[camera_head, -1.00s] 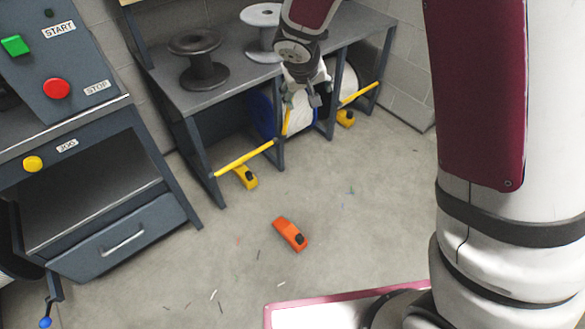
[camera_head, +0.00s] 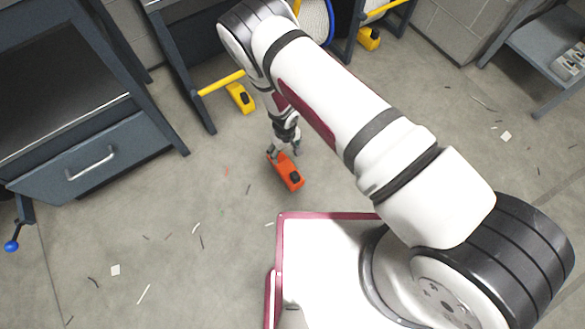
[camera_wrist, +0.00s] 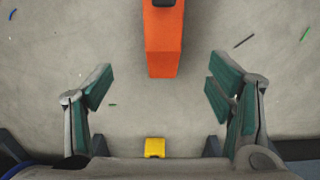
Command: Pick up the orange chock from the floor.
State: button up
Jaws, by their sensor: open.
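The orange chock (camera_head: 288,174) lies on the grey floor in front of my base, with a dark block on its top. In the wrist view the chock (camera_wrist: 163,45) is at the top centre, partly cut off by the picture's edge. My gripper (camera_head: 284,152) is low, by the chock's far end in the head view. In the wrist view my gripper (camera_wrist: 158,90) is open, its two fingers apart, with bare floor between them. The chock lies ahead of the fingertips, roughly in line with the gap. I cannot tell how high above the floor the fingers are.
A yellow chock (camera_head: 241,97) lies under the yellow bar of the rack, and another yellow chock (camera_head: 369,38) is farther right. A drawer cabinet (camera_head: 100,160) stands at left, a grey shelf (camera_head: 545,50) at upper right. Small scraps litter the open floor.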

jog(key=b, duration=0.3)
send_near(287, 169)
jog(key=f, duration=0.5)
jog(key=shift+w+d+f, duration=0.15)
jog(key=shift+w+f, duration=0.05)
jog(key=shift+w, duration=0.15)
jog(key=shift+s+f+b, duration=0.15)
jog(key=shift+f+b, duration=1.5)
jog(key=shift+f, duration=1.3)
jog(key=c, duration=1.6)
jog(key=shift+r, duration=0.15)
